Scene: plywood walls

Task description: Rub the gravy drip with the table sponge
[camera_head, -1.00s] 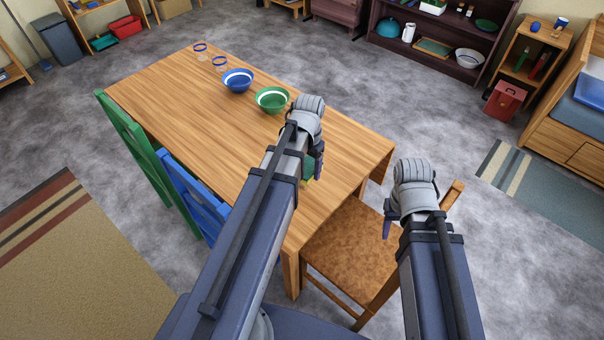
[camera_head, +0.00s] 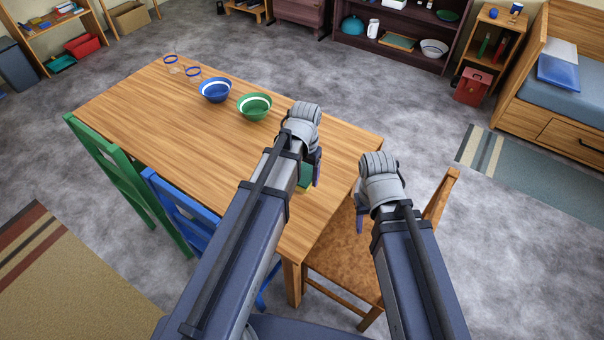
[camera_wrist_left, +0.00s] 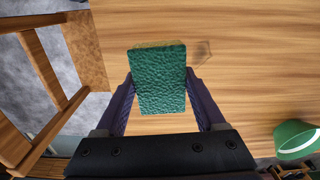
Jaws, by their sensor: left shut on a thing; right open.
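The table sponge, green with a yellowish edge, is in my left gripper (camera_wrist_left: 160,95), between its two fingers in the left wrist view, where its green face (camera_wrist_left: 158,80) shows. In the head view a green bit of the sponge (camera_head: 305,176) shows beside my left gripper (camera_head: 314,172), over the near right part of the wooden table (camera_head: 170,120). A faint thin-edged mark (camera_wrist_left: 204,54) lies on the wood just right of the sponge; I cannot tell if it is the gravy drip. Whether the sponge touches the wood is unclear. My right gripper (camera_head: 361,220) is open and empty, above the wooden chair.
A green bowl (camera_head: 254,107), a blue bowl (camera_head: 215,90) and two blue-rimmed glasses (camera_head: 193,72) stand toward the table's far end. A green chair (camera_head: 120,170) and a blue chair (camera_head: 185,208) stand on the left. A wooden chair (camera_head: 340,260) stands at the near end.

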